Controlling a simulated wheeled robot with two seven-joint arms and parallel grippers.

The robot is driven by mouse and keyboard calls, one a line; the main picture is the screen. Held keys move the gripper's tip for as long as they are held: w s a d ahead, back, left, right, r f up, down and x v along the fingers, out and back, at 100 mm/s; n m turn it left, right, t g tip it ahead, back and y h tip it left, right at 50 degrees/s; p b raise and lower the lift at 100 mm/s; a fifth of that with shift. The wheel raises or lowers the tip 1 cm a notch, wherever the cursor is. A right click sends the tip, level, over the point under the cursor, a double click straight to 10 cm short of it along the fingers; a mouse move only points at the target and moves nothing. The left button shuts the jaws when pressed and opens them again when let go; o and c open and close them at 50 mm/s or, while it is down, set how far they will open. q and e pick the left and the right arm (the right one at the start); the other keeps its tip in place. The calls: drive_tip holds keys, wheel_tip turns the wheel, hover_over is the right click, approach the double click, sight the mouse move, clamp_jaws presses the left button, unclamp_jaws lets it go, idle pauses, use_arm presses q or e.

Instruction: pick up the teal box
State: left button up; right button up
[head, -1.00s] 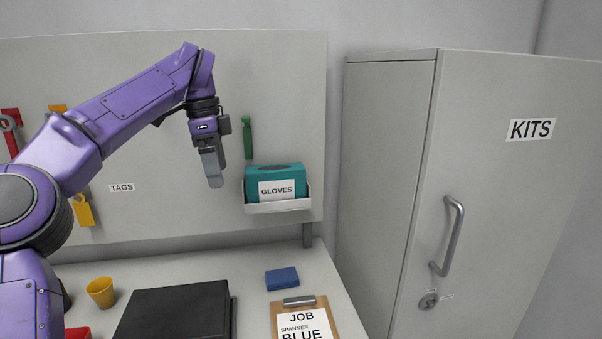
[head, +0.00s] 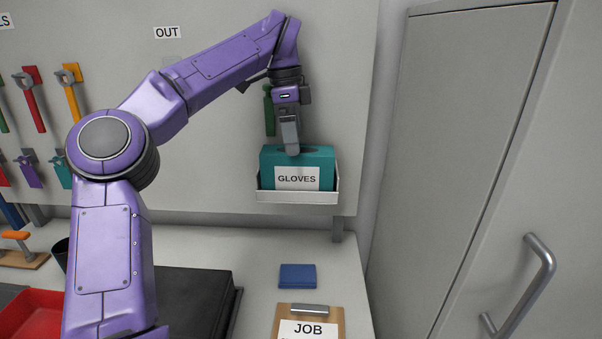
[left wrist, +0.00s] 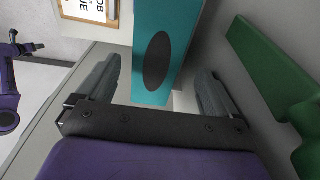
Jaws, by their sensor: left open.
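The teal box (head: 308,161), with a white GLOVES label on its front, stands in a white holder (head: 297,197) on the wall panel. My left gripper (head: 291,151) points down at the top of the box in the head view. In the left wrist view the box's teal top (left wrist: 152,82) with its dark oval opening lies ahead, between the lines of the two fingers. The left gripper (left wrist: 160,92) is open with nothing between its fingers. How far the fingertips are from the box is hard to tell.
A green tool (head: 269,112) hangs on the panel beside the gripper, and it looms close in the left wrist view (left wrist: 270,70). A blue block (head: 298,276) and a clipboard (head: 335,322) lie on the bench below. A grey cabinet (head: 470,120) stands to the right.

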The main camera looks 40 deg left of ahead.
sight(299, 162)
use_arm(q)
drive_tip(key=f, duration=0.4)
drive_tip(key=d+f+p, duration=0.1)
drive_tip(key=f, duration=0.1)
drive_tip(key=shift+w+f, duration=0.1)
drive_tip(key=shift+w, duration=0.15)
drive_tip(key=shift+f, duration=0.4)
drive_tip(key=c, duration=1)
